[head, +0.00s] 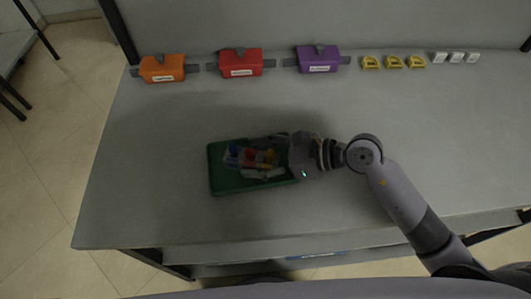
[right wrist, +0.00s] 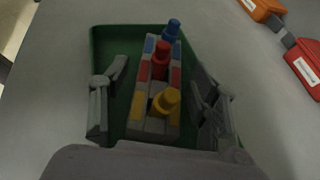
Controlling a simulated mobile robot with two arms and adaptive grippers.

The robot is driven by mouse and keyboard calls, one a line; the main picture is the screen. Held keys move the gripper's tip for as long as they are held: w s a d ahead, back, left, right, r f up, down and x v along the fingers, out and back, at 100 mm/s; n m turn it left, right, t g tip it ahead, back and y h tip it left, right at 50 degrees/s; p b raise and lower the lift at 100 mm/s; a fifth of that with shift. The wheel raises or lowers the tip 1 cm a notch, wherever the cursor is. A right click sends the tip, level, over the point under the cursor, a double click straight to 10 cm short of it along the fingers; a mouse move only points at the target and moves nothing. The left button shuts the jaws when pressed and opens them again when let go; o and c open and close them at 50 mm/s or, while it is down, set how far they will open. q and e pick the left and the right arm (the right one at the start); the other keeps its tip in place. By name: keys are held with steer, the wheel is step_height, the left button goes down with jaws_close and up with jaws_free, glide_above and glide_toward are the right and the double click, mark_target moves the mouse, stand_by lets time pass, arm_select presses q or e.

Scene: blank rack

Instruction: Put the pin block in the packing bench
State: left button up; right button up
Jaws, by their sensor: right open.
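The pin block (right wrist: 147,105) is a grey block with blue, red and yellow side patches and blue, red and yellow pins standing on it. It sits in a green tray (head: 222,184) on the grey bench top (head: 150,200); in the head view the block (head: 236,157) is partly hidden by my gripper. My right gripper (head: 262,157) is open over the tray. In the right wrist view its fingers (right wrist: 163,85) stand on either side of the block, with gaps showing. My left gripper is not in view. I cannot tell whether this grey bench is the packing bench.
Orange (head: 162,70), red (head: 240,65) and purple (head: 318,60) labelled boxes line the back edge. Several small yellow (head: 393,62) and white (head: 456,58) pieces stand to their right. The bench top is clear around the tray.

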steer(key=shift+r, duration=0.1)
steer(key=shift+r+p, duration=0.2)
steer(key=shift+p, duration=0.1)
steer(key=b+v, duration=0.3)
steer(key=v, duration=0.7)
steer(key=shift+d, duration=0.35)
steer(key=shift+s+d+r, duration=0.25)
steer(key=shift+d+r, duration=0.1)
steer(key=shift+d, duration=0.15)
stand_by(2.2)
